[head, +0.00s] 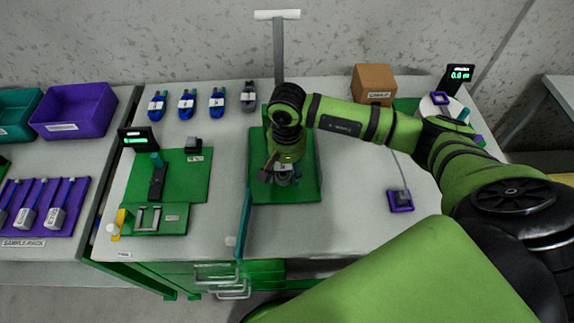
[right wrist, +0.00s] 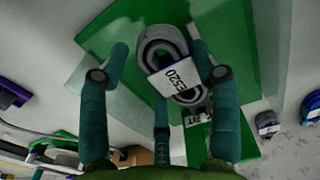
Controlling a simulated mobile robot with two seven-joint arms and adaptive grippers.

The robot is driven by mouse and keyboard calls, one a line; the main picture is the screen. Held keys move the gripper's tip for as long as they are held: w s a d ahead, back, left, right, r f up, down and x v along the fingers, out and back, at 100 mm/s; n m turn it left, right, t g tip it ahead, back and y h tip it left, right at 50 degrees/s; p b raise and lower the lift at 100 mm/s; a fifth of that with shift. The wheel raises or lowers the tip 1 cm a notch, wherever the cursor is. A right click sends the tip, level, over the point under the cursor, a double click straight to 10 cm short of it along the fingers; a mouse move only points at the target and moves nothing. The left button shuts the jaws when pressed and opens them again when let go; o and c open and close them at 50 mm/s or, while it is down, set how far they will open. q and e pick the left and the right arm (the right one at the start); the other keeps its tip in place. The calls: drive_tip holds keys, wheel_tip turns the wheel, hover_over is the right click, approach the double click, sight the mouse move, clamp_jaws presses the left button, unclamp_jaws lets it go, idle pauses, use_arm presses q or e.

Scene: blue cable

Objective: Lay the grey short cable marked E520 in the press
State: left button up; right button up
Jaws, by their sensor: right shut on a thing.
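The grey short cable (right wrist: 165,52) is a small coil with a white label reading E520. In the right wrist view it lies between the fingers of my right gripper (right wrist: 160,70), which is shut on it. Behind it is the green base plate of the press (right wrist: 118,38). In the head view my right gripper (head: 280,172) points down over the press base (head: 300,190), and a bit of the grey cable (head: 284,180) shows under it. I cannot tell whether the cable touches the plate. My arm hides part of the press. My left gripper is out of view.
A green fixture (head: 190,170) is on the left, a cardboard box (head: 374,82) at back right, a purple pad (head: 400,202) at right. A teal upright panel (head: 244,222) stands at the front edge.

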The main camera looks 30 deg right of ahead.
drive_tip(key=shift+b, duration=0.7)
idle(1.2)
drive_tip(key=shift+f+b, duration=1.5)
drive_tip(key=shift+b, duration=0.25)
idle(0.8)
drive_tip(key=o, duration=1.2)
drive_tip(key=shift+o, duration=0.2)
drive_tip(key=shift+r, duration=0.1)
drive_tip(key=shift+r+p, duration=2.05)
drive_tip(key=shift+r, duration=1.95)
drive_tip(key=shift+f, duration=0.1)
